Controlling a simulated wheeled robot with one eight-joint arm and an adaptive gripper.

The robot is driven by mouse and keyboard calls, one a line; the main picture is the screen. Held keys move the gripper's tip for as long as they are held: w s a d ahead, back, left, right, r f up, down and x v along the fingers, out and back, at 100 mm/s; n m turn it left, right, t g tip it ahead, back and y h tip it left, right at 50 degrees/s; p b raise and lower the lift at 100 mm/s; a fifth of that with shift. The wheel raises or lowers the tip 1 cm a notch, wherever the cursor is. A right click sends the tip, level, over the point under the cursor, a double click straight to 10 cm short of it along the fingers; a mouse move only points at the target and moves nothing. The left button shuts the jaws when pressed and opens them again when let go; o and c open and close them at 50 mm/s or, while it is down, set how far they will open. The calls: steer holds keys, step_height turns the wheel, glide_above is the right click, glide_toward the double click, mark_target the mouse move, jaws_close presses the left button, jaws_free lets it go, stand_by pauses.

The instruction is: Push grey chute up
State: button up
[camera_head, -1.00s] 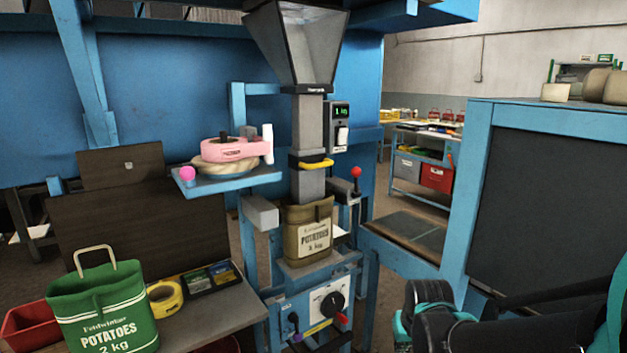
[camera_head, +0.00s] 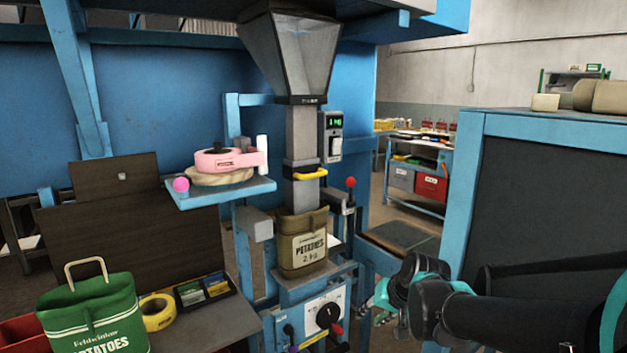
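The grey chute (camera_head: 302,194) hangs below the grey hopper (camera_head: 292,58), with a yellow handle (camera_head: 305,173) across its front. Its lower end reaches down into the open top of a brown potato sack (camera_head: 302,246), which stands upright on the blue machine. My arm comes in from the right edge. My gripper (camera_head: 375,303) is at the lower right, below and to the right of the chute and apart from it. Its fingers are small and partly hidden, so I cannot tell whether they are open or shut.
A red-knobbed lever (camera_head: 350,183) stands right of the chute. A green potato bag (camera_head: 95,315) stands on the lower-left table. A blue-framed dark panel (camera_head: 555,205) fills the right.

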steer(key=w+a+r+m+t+y, duration=0.2)
steer(key=w+a+r, duration=0.15)
steer(key=r, duration=0.55)
steer(key=w+a+r+m+t+y, duration=0.1)
steer(key=w+a+r+m+y, duration=0.1)
steer(key=w+r, duration=0.5)
steer(key=m+t+y, duration=0.2)
steer(key=m+t, duration=0.2)
steer(key=m, duration=0.1)
glide_toward(317, 175)
steer(key=x, duration=1)
steer(key=shift+w+a+f, duration=0.1)
steer(key=shift+w+a, duration=0.15)
jaws_close()
